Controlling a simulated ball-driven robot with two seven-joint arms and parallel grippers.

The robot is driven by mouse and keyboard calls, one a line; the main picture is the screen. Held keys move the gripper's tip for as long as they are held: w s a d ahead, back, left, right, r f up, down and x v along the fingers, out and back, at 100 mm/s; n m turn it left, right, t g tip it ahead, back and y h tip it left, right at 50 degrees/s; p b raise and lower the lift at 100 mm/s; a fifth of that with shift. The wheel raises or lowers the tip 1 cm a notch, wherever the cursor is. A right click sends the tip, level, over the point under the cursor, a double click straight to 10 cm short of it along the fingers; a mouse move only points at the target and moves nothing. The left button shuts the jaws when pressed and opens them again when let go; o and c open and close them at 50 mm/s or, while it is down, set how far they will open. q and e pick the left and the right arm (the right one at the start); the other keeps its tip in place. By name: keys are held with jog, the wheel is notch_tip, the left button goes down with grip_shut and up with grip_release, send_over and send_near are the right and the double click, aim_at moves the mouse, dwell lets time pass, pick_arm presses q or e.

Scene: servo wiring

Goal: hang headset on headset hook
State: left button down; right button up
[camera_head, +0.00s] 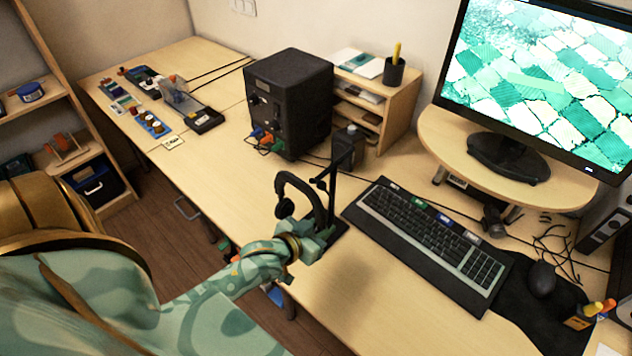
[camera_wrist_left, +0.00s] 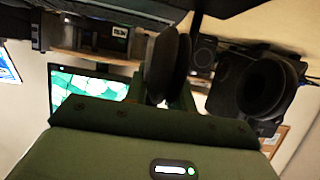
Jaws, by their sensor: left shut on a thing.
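The black headset (camera_head: 284,187) is at the desk's front edge, its band arching up beside the dark upright headset hook stand (camera_head: 331,186). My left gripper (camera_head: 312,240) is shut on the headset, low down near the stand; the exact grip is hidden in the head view. In the left wrist view, one dark ear cup (camera_wrist_left: 167,62) is close at the fingers and a second round dark cup (camera_wrist_left: 262,88) shows to the right. I cannot tell whether the band touches the hook. My right gripper is not in view.
A keyboard (camera_head: 430,237) on a dark mat lies right of the stand. A small dark bottle (camera_head: 349,148) and a black box with knobs (camera_head: 290,100) stand behind it. A monitor (camera_head: 545,75) stands at the back right. The desk front left of the gripper is clear.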

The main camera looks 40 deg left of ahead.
pick_arm(q)
jog(key=r+b+x, duration=0.1)
jog(key=b+x, duration=0.3)
jog(key=x, duration=0.3)
jog(key=shift+w, duration=0.55)
dwell(0.3)
jog(key=c, duration=1.1)
grip_release()
